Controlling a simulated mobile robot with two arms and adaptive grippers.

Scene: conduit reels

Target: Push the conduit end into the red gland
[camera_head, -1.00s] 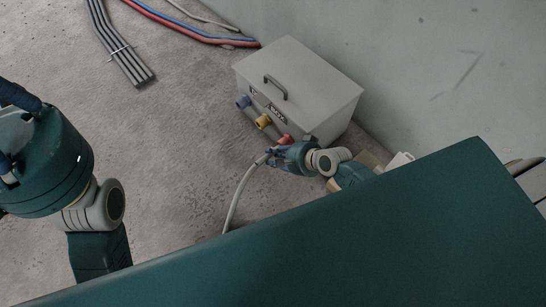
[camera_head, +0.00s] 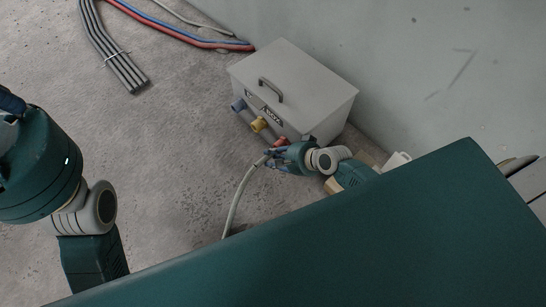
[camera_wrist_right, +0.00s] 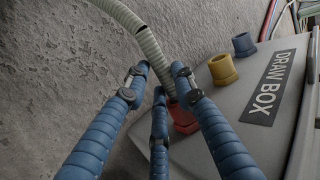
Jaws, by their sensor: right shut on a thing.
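The pale grey ribbed conduit (camera_head: 237,202) rises in a curve from the floor to my right gripper (camera_head: 270,156), whose blue fingers are shut on it near its end. In the right wrist view the conduit (camera_wrist_right: 150,52) runs between the fingers (camera_wrist_right: 159,86) down towards the red gland (camera_wrist_right: 183,119). The conduit's tip is close to the gland's mouth; a finger partly hides the spot, so I cannot tell whether it is inside. The red gland (camera_head: 281,141) is on the front of the grey draw box (camera_head: 297,84). My left gripper (camera_head: 10,103) shows only partly at the left edge.
A yellow gland (camera_head: 258,124) and a blue gland (camera_head: 238,104) sit beside the red one. Dark conduits (camera_head: 112,50) and red and blue lines (camera_head: 185,33) lie on the floor behind. A wall stands right of the box.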

